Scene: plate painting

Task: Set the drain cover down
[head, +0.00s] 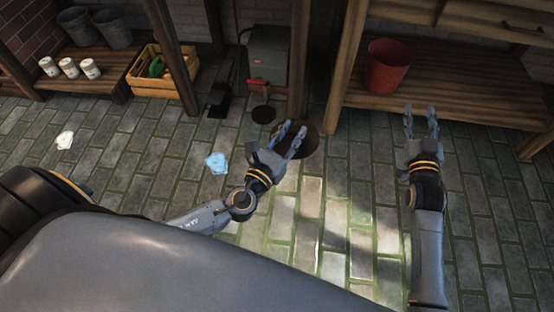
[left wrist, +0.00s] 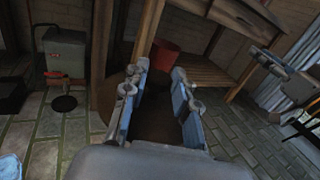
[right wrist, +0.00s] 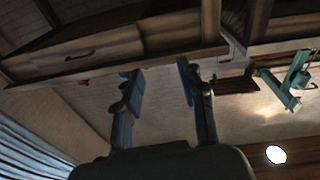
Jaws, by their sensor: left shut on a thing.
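The drain cover (head: 312,146) is a dark brown round disc beside the foot of the wooden post. My left gripper (head: 291,132) is shut on it, with the fingers over its left part. In the left wrist view, the brown cover (left wrist: 157,122) fills the space between the two fingers. Whether it touches the floor or is held above it, I cannot tell, and any drain opening is hidden. My right gripper (head: 421,112) is open and empty, raised in front of the shelf; its spread fingers also show in the right wrist view (right wrist: 160,72).
A red bucket (head: 387,68) stands on the wooden shelf (head: 460,108) at the right. A grey machine (head: 268,55) is behind the post. A wooden crate (head: 160,88) and white cans are at the left.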

